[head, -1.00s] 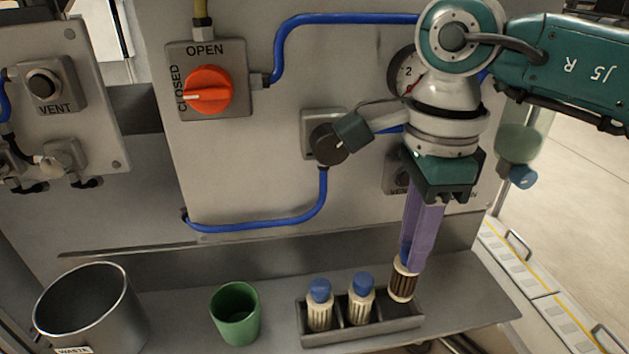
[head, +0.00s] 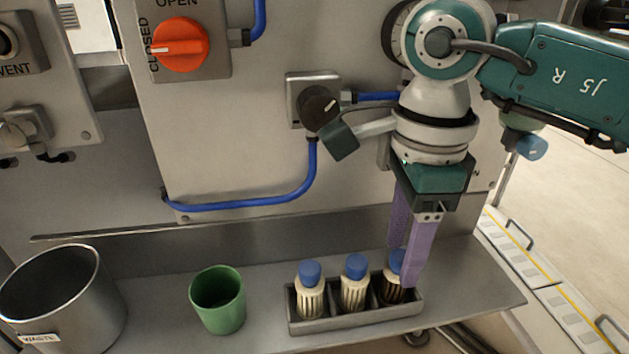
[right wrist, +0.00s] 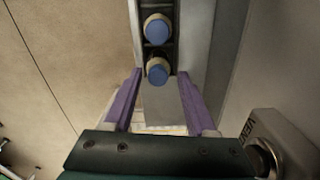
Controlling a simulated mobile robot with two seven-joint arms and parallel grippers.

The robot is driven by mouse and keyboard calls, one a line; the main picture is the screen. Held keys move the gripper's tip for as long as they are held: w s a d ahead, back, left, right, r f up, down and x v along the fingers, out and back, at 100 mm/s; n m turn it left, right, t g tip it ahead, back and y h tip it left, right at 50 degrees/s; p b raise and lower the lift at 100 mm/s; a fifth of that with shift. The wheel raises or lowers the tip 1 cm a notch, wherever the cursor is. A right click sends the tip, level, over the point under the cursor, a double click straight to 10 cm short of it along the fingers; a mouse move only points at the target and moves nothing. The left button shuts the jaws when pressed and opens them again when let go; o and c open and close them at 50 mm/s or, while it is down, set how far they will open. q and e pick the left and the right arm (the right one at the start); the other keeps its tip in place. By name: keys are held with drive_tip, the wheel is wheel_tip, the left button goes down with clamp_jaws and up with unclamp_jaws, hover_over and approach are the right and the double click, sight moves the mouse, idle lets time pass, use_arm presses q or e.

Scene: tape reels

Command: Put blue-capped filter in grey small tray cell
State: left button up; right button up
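The grey small tray (head: 355,325) stands on the shelf with three cells in a row. The blue-capped filter with a dark brown ribbed body (head: 395,290) stands in the right cell, partly hidden by a finger. Two cream filters with blue caps stand in the left cell (head: 310,295) and the middle cell (head: 354,290). My right gripper (head: 402,268) is open, its purple fingers pointing down around the brown filter. In the right wrist view the nearest blue cap (right wrist: 158,71) lies between the spread fingertips, with gaps on both sides. My left gripper is out of view.
A green cup (head: 218,300) and a metal waste bin (head: 65,300) stand left of the tray. The upright panel behind carries an orange valve handle (head: 178,44), a dark knob (head: 320,105) and blue hoses. Bare shelf lies right of the tray.

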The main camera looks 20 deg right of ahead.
drive_tip(key=shift+r, duration=0.1)
wheel_tip(320, 180, up, 8)
drive_tip(key=p, duration=0.4)
drive_tip(key=shift+f, duration=0.2)
